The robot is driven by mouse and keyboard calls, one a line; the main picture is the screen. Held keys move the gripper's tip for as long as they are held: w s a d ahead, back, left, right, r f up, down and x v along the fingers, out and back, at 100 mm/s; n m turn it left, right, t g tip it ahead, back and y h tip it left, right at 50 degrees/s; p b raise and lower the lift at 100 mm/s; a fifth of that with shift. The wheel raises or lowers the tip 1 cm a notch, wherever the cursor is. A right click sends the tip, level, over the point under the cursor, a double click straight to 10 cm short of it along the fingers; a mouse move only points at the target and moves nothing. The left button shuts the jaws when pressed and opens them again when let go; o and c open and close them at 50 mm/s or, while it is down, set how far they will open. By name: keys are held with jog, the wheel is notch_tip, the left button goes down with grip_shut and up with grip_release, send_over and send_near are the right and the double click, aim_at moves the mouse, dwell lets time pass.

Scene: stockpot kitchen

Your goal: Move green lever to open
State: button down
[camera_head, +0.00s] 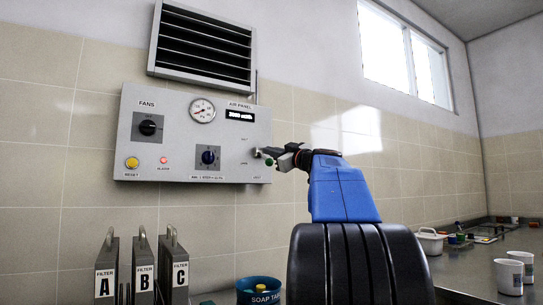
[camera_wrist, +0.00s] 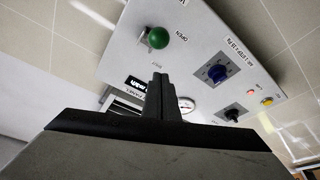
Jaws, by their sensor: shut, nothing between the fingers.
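The grey air panel (camera_head: 190,165) hangs on the tiled wall in the head view. The lever's green knob (camera_head: 269,162) is at the panel's right edge, low down. In the wrist view the green knob (camera_wrist: 157,37) sits beside the word OPEN, with the word VENT past it. My gripper (camera_head: 262,152) is at the panel's right edge, just above the knob in the head view. In the wrist view my gripper (camera_wrist: 160,76) has its fingers together and empty, a little apart from the knob. The lever's arm is mostly hidden, and I cannot tell whether the fingers touch it.
The panel also carries a fans knob (camera_head: 149,126), a gauge (camera_head: 202,111), a blue dial (camera_head: 208,157), a yellow button (camera_head: 132,162) and a lit red lamp (camera_head: 164,160). A vent grille (camera_head: 203,48) is above. Filters (camera_head: 143,272) and a soap tub (camera_head: 259,292) stand below.

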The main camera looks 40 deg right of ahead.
jog(key=s+f, duration=0.5)
jog(key=s, duration=0.1)
jog(key=shift+s+a, duration=0.2)
jog(key=shift+s, duration=0.15)
jog(key=shift+f, duration=0.1)
